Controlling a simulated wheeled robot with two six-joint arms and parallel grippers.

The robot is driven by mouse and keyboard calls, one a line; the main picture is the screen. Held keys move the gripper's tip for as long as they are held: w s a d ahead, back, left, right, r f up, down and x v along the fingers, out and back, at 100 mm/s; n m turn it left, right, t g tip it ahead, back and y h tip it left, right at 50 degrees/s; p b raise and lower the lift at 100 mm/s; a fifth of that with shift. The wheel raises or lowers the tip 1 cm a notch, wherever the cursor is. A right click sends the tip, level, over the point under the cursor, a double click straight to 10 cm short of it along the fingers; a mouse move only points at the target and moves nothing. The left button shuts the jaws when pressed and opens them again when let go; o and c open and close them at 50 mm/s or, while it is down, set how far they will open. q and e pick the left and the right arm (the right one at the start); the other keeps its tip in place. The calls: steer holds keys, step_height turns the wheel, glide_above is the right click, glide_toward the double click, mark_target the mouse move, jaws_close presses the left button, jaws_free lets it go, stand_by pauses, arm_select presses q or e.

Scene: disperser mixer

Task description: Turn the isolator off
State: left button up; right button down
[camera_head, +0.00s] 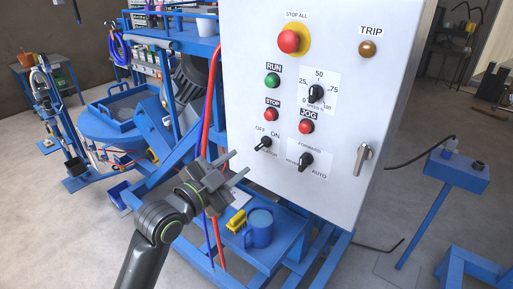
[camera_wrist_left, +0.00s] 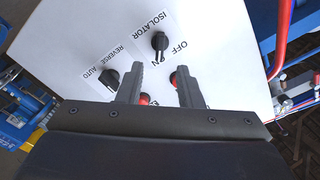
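The isolator knob (camera_head: 265,143) is a black rotary switch low on the left of the white control panel, with OFF and ON labels above it. In the left wrist view the knob (camera_wrist_left: 159,42) shows at the top, its handle pointing toward the partly hidden ON label, and OFF is to the right. My left gripper (camera_head: 236,164) is open and empty, in front of the panel, lower left of the knob. In the left wrist view the two fingers of my left gripper (camera_wrist_left: 160,75) are apart, with the knob beyond their tips. My right gripper is not in view.
The forward/reverse selector (camera_head: 306,161), red stop button (camera_head: 271,114) and red jog button (camera_head: 306,127) are close by. A panel handle (camera_head: 363,159) is at the right. Red hose (camera_head: 209,115) runs along the panel's left edge.

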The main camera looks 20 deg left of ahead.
mark_target(259, 148)
arm_select(q)
steer(key=p+x, duration=0.1)
steer(key=x, duration=0.7)
steer(key=shift+w+d+p, duration=0.1)
steer(key=shift+w+p, duration=0.1)
steer(key=shift+p, duration=0.15)
steer(key=shift+f, duration=0.1)
jaws_close()
